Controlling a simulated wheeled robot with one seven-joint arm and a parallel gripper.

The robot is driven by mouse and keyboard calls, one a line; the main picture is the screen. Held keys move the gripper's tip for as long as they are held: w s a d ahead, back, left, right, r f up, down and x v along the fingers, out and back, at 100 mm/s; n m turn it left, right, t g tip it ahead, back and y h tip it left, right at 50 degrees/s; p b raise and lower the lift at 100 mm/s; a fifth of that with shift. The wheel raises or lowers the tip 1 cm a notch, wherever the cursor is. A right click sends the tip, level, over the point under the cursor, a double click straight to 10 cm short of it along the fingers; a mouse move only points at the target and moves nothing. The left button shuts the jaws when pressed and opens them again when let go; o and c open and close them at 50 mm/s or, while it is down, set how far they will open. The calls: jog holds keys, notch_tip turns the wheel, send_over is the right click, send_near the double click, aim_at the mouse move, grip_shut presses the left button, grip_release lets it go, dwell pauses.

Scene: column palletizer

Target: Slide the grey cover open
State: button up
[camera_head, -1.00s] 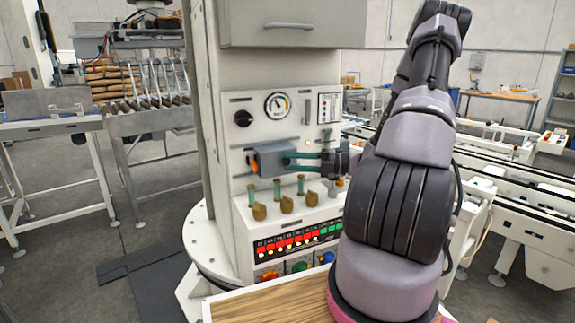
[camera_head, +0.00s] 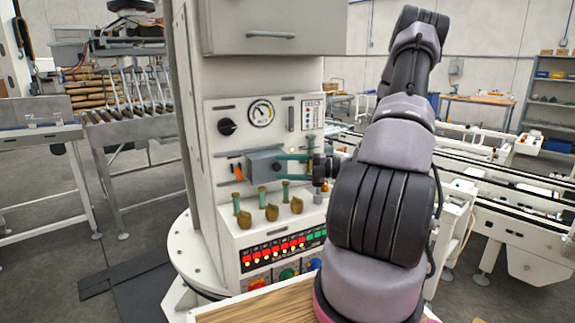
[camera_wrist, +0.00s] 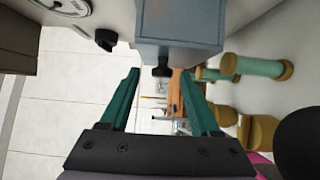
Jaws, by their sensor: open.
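The grey cover (camera_head: 263,162) is a box-shaped housing on the front of the white control panel, and an orange part shows at its left side. In the wrist view the cover (camera_wrist: 180,32) is just ahead of my gripper. A small black knob (camera_wrist: 162,71) sticks out from its near face. My gripper (camera_head: 281,165) is at the cover's right side with its teal fingers apart. In the wrist view the knob lies between the fingertips of my gripper (camera_wrist: 160,76), with a gap on both sides. Nothing is held.
Several brass-and-green valve handles (camera_head: 271,211) stand just below the cover. A black rotary knob (camera_head: 227,127) and a round gauge (camera_head: 261,113) are above it. Lit indicators (camera_head: 283,248) run along the lower panel. Conveyors (camera_head: 500,190) stand at the right.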

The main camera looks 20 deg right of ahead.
jog(key=v, duration=1)
jog(key=shift+s+d, duration=0.15)
jog(key=shift+d, duration=0.05)
jog(key=shift+r, duration=0.15)
jog(key=s+a+r+n+g+h, duration=0.35)
jog(key=a+r+n, duration=0.2)
jog(key=n, duration=0.45)
jog(key=s+a+r+n+g+h, duration=0.2)
jog(key=a+r+n+g+h, duration=0.25)
jog(key=a+n, duration=0.35)
jog(key=s+a+r+n+t+h, duration=0.2)
jog(key=r+n, duration=0.4)
jog(key=n, duration=0.3)
jog(key=s+a+r+n+t+h, duration=0.2)
jog(key=s+r+n+t+h, duration=0.2)
jog(key=r+n, duration=0.3)
jog(key=s+n+t, duration=0.1)
jog(key=n, duration=0.2)
jog(key=shift+s, duration=0.3)
